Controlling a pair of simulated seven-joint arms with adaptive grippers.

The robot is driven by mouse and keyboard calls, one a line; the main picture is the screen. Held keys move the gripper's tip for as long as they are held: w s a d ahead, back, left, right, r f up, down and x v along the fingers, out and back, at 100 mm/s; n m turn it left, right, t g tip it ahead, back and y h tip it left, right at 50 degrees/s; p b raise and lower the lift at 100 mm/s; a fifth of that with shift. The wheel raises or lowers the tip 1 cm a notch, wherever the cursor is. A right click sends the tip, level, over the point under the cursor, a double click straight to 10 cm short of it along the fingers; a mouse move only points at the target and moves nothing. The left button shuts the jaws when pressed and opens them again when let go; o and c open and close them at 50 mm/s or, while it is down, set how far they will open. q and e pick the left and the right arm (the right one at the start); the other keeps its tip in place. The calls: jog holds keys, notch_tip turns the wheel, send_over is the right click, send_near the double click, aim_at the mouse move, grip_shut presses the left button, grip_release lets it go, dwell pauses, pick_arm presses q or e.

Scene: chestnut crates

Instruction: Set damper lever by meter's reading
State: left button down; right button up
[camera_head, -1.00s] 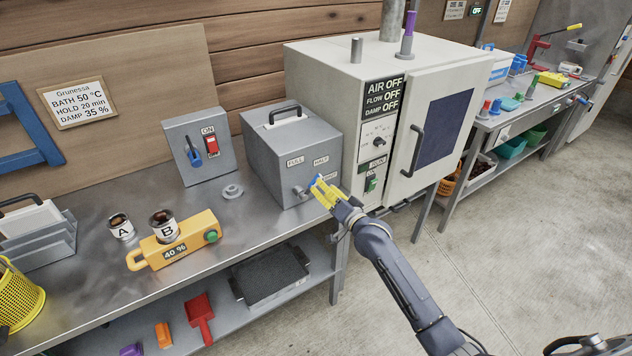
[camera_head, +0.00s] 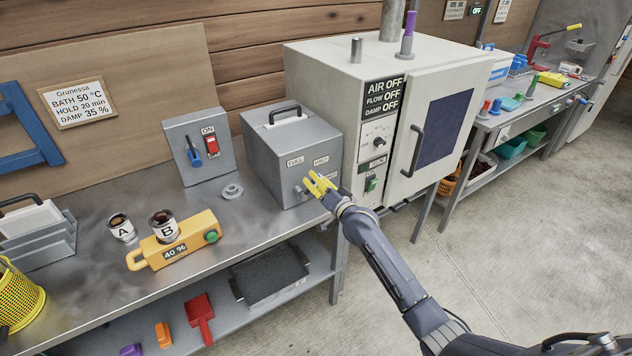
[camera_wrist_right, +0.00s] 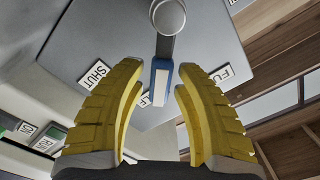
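The grey damper box (camera_head: 272,160) stands on the steel bench with FULL, HALF and SHUT labels on its front. Its lever (camera_wrist_right: 166,45) has a round pivot and a blue handle (camera_wrist_right: 162,82); in the right wrist view it points roughly at the partly hidden HALF label. My right gripper (camera_head: 314,181) is at the box front, its yellow fingers (camera_wrist_right: 160,72) open on either side of the blue handle, with narrow gaps visible. The yellow meter (camera_head: 175,249) reads 40 %, with cup B (camera_head: 163,233) standing on it. My left gripper is not in view.
A sign (camera_head: 77,102) reads DAMP 35 %. Cup A (camera_head: 121,230) stands left of the meter. A switch box (camera_head: 181,137) is left of the damper box; a white cabinet (camera_head: 337,70) reading AIR, FLOW and DAMP OFF is right of it.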

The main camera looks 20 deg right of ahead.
grip_shut()
jog(key=shift+r, duration=0.1)
jog(key=n, duration=0.1)
jog(key=a+r+n, duration=0.1)
jog(key=n, duration=0.1)
jog(key=a+n, duration=0.1)
jog(key=shift+s+r, duration=0.15)
jog(key=shift+s, duration=0.15)
jog(key=shift+s+a+r+n, duration=0.15)
jog(key=shift+a+n, duration=0.4)
jog(key=shift+n, duration=0.55)
jog(key=shift+s+a+r+n, duration=0.15)
jog(key=shift+a+n, duration=0.4)
jog(key=shift+n, duration=0.55)
